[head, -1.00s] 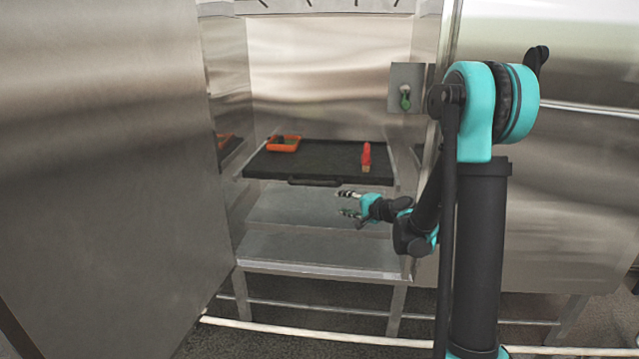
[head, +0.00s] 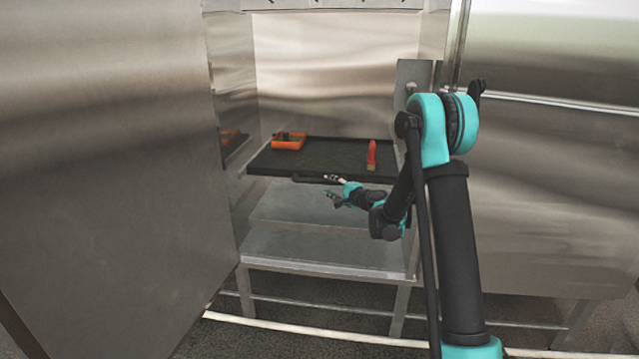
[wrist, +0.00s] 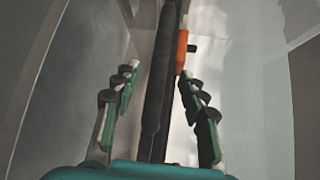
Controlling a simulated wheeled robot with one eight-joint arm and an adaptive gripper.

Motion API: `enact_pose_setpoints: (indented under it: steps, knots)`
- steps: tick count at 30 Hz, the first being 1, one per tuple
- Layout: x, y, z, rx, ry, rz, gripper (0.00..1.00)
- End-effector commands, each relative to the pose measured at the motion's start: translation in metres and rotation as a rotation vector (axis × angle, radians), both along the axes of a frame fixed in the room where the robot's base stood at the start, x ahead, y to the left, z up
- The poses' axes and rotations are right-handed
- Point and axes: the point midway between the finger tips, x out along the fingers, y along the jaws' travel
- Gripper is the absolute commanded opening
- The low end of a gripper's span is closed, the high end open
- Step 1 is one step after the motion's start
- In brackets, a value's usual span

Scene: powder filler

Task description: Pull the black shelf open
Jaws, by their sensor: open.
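The black shelf (head: 330,154) sits inside the open steel cabinet, with a dark handle (head: 310,178) along its front edge. My gripper (head: 328,184) is open at the right part of the handle, just in front of the shelf's edge. In the wrist view, the handle (wrist: 159,85) runs lengthwise between the two spread fingers of my gripper (wrist: 158,105). Gaps show on both sides of the handle, so the fingers appear apart from it. The far end of the shelf is out of the wrist view.
An orange tray (head: 289,140) lies at the shelf's back left, and a red-handled brush (head: 371,155) stands at its right. A large steel door (head: 110,180) fills the left. A lower steel shelf (head: 320,245) lies below. A steel panel (head: 412,75) is beside the opening at right.

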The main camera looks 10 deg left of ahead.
Motion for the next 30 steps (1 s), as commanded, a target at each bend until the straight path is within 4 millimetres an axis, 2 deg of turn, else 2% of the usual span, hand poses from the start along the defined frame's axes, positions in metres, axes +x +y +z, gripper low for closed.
enact_pose_setpoints:
  steps: [6,12,24,30]
  knots:
    - [0.029,0.029,-0.006,0.000,-0.001,0.002,0.43]
    - [0.046,0.043,-0.009,0.000,0.000,0.000,0.43]
    - [0.051,0.048,-0.010,-0.001,-0.001,0.000,0.43]
    - [0.051,0.048,-0.010,-0.001,-0.001,0.000,0.19]
